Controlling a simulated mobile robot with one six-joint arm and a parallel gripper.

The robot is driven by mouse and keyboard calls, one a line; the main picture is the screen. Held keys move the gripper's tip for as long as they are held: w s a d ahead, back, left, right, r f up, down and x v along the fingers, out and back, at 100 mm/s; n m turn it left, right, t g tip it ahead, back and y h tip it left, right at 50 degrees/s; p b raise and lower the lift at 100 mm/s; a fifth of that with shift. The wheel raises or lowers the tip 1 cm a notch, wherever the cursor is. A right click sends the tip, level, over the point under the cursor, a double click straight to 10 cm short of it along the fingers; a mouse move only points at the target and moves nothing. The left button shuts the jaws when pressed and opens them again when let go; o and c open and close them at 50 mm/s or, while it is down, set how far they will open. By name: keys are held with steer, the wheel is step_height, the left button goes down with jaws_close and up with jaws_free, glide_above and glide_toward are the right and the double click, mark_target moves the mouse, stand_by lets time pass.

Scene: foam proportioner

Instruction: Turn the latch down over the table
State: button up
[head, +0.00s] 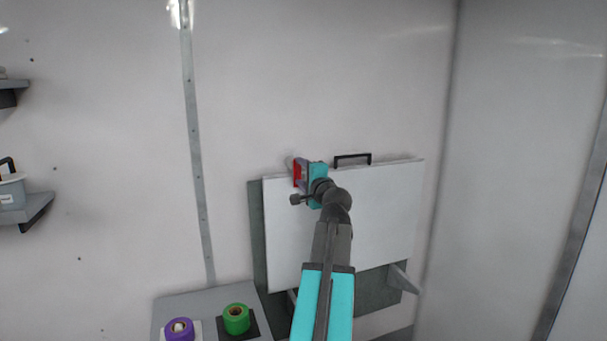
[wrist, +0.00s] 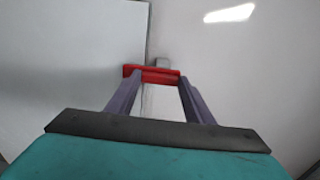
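The table (head: 390,205) is a white panel folded up flat against the wall, with a black handle (head: 352,158) on its top edge. The red latch (head: 297,173) is near its upper left corner, partly hidden by my gripper (head: 305,174). In the wrist view the latch (wrist: 155,75) is a red bar on a grey mount (wrist: 162,62), crossing the panel's edge (wrist: 147,40). The two purple fingers of my gripper (wrist: 160,78) are apart, with their tips at the bar; its left end reaches past the left finger. I cannot tell whether they touch it.
Below left of the panel, a grey surface (head: 200,300) carries a purple tape roll (head: 180,328) and a green tape roll (head: 236,318). Shelves (head: 30,210) stick out of the wall at far left. A bracket (head: 402,278) sits below the panel.

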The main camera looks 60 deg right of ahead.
steer(key=o, duration=0.4)
steer(key=shift+w, duration=0.1)
steer(key=b+v, duration=0.4)
steer(key=v, duration=1)
steer(key=shift+d, duration=0.1)
stand_by(0.5)
